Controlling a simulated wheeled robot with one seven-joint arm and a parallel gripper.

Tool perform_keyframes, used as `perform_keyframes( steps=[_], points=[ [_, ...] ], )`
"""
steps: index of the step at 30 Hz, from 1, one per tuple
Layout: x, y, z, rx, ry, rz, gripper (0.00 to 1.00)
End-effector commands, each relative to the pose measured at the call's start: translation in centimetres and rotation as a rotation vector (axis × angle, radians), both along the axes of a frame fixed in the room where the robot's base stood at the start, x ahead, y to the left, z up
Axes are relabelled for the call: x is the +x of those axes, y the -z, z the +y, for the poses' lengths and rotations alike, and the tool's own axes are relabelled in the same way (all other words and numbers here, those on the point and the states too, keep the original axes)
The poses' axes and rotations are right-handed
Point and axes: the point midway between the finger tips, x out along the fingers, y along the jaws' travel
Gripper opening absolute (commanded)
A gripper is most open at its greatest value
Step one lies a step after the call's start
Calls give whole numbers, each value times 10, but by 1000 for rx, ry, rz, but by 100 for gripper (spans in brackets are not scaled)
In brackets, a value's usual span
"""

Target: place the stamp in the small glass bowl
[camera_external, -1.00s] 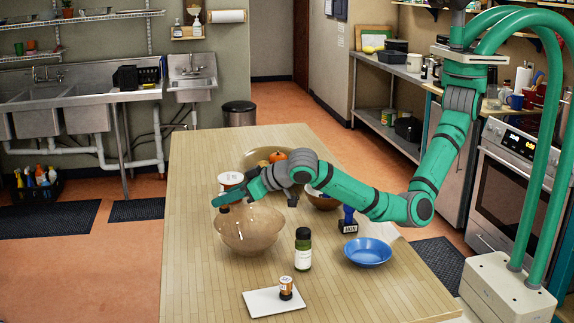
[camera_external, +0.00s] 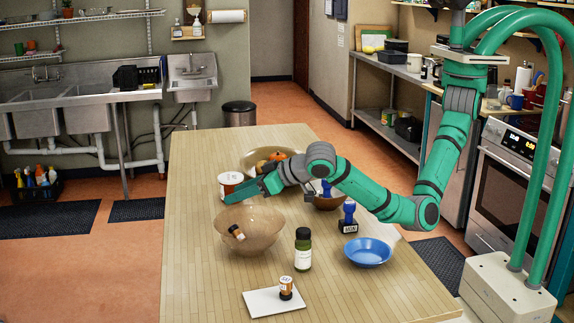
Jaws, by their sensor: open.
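A stamp with a blue handle and a black base (camera_external: 348,222) stands upright on the table, right of centre, behind the blue bowl. A see-through brownish glass bowl (camera_external: 262,238) stands on the table to its left. A small brown bottle with a pale label (camera_external: 236,232) lies tilted inside the glass bowl. My gripper (camera_external: 231,197) is open and empty above the back left of the glass bowl, well left of the stamp. My forearm passes above and behind the stamp.
A green bottle (camera_external: 303,250) stands between the glass bowl and the blue bowl (camera_external: 367,254). A white board (camera_external: 262,303) at the front bears another small bottle (camera_external: 286,289). A labelled jar (camera_external: 231,180), a fruit bowl (camera_external: 252,158) and a brown bowl (camera_external: 328,203) are farther back. The front left is clear.

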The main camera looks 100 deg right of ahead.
Motion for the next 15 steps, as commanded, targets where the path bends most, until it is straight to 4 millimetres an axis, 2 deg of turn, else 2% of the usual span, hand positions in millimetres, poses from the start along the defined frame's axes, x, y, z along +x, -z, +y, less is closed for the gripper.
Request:
perform_keyframes(
  steps=[7,15],
  points=[
    [-35,-22,20,-1,-1,-1,43],
    [-51,-33,30,0,0,-1,43]
  ],
)
